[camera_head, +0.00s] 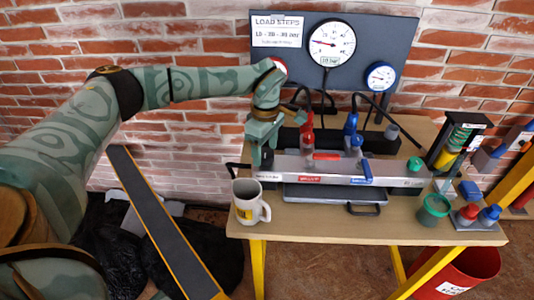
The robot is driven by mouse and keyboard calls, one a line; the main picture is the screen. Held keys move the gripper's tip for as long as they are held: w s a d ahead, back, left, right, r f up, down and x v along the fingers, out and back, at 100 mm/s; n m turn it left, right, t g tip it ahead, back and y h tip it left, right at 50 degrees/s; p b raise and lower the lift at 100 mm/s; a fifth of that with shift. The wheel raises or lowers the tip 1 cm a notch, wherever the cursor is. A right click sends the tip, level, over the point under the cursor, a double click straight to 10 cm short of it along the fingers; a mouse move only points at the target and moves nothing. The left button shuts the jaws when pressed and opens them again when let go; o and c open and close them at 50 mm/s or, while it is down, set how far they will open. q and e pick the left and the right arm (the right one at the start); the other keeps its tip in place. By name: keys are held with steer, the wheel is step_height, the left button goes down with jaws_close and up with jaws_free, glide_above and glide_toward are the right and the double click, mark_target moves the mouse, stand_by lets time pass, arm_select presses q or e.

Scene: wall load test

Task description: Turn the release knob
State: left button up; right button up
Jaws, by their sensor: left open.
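A grey metal manifold block (340,167) lies across the wooden table. It carries a red lever (326,156), a blue lever (367,172) and, at its right end, a green round knob (414,164). I cannot read a label that names the release knob. My left gripper (262,160) points down over the left end of the block, open and with nothing seen between its fingers. It is far to the left of the green knob. I cannot tell whether its fingertips touch the block. My right gripper is out of view.
A white mug (249,203) stands close in front of the left gripper. A gauge board (422,25) stands behind, with hoses hanging down. Red (308,137) and blue (351,125) fittings rise behind the block.

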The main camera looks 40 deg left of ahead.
arm_select(q)
steer(key=shift+f, duration=0.5)
steer(key=c, duration=1)
steer(key=shift+r, duration=0.1)
